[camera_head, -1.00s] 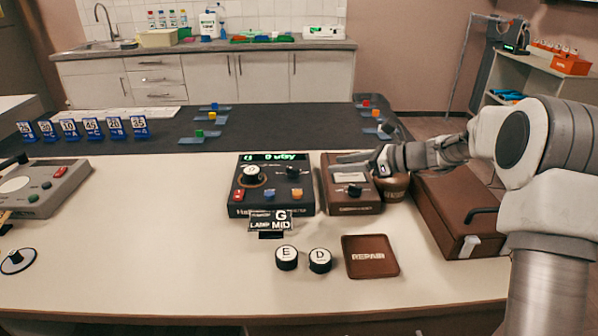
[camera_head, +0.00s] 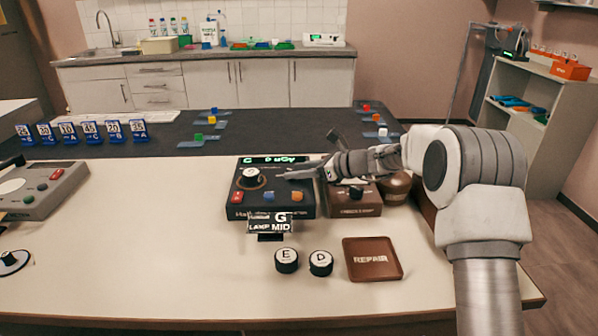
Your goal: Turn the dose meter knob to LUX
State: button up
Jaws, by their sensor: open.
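The dose meter appears to be the black box (camera_head: 236,200) with a green lit display reading something like "G 0 uGy". A white-topped knob (camera_head: 250,177) is on its left. On its right side, the dark knob seen earlier is now covered by my gripper. A red (camera_head: 238,197), a blue (camera_head: 269,196) and an orange button (camera_head: 298,196) line its lower face. My gripper (camera_head: 310,155) is open and empty above the box's right part, one finger low over the knob's place, the other raised behind. I cannot tell whether it touches the knob; no LUX mark is legible.
A brown box (camera_head: 352,209) with a dark knob stands just right, under my wrist. A small sign (camera_head: 270,222), loose knobs E (camera_head: 286,259) and D (camera_head: 320,262), and a REPAIR tray (camera_head: 372,270) lie in front. A grey device (camera_head: 40,190) is far left. The table front is mostly clear.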

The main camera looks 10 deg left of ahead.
grip_shut()
